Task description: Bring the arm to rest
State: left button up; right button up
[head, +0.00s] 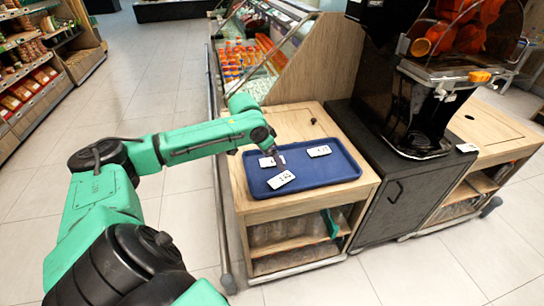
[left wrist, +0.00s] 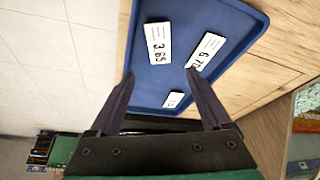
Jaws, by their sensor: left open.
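My left arm reaches in from the left in the head view. Its gripper (head: 279,158) is over the left part of a blue tray (head: 335,170). In the left wrist view the gripper (left wrist: 160,73) has its two dark fingers spread wide apart, with nothing between them but the tray (left wrist: 200,18) below. Three white price tags lie on the tray: one at the front (head: 281,180), one at the right (head: 319,151) and one beside the gripper (head: 267,162). My right gripper is in neither view.
The tray sits on a wooden counter (head: 290,118) with open shelves below. A black cabinet (head: 395,195) carrying an orange juicer (head: 425,100) stands to the right. A chilled display case (head: 255,60) is behind. Tiled floor (head: 130,115) is free at the left.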

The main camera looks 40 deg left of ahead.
pick_arm(q)
jog(key=shift+s+r, duration=0.1)
jog(key=shift+r, duration=0.2)
